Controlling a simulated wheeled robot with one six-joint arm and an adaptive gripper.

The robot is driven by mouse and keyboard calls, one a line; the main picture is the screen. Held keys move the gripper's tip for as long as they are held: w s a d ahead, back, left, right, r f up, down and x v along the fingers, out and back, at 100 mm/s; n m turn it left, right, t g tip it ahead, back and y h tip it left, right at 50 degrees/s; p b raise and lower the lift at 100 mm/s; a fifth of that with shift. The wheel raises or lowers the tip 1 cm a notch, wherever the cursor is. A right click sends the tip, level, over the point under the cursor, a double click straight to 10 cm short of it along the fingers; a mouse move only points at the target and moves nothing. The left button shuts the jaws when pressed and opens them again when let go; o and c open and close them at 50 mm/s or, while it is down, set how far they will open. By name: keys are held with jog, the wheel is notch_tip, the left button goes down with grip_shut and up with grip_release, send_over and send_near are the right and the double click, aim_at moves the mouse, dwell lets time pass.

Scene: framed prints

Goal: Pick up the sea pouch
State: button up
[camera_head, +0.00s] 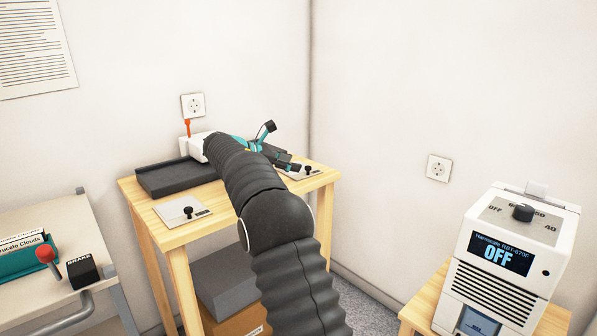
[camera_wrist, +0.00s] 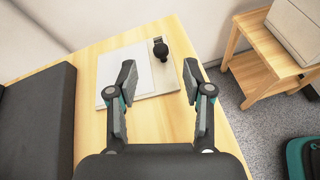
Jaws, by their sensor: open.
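I cannot make out a sea pouch for certain in either view. My gripper (camera_head: 280,148) is over the right part of the wooden table (camera_head: 225,204), with my arm hiding much of the tabletop behind it. A black knob (camera_wrist: 160,50) stands on that plate, beyond the fingertips.
A dark tray (camera_head: 175,179) lies at the table's left; another plate with a knob (camera_head: 188,211) is in front. A white heater-like unit (camera_head: 505,260) reading OFF stands on a wooden stand at right. A trolley (camera_head: 60,275) stands at left. Boxes fill the table's lower shelf.

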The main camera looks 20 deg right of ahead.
aim_at(306, 167)
jog(key=shift+f+x, duration=0.2)
jog(key=shift+x, duration=1.45)
jog(key=shift+f+x, duration=0.15)
jog(key=shift+x, duration=1.55)
jog(key=shift+a, duration=0.15)
grip_shut()
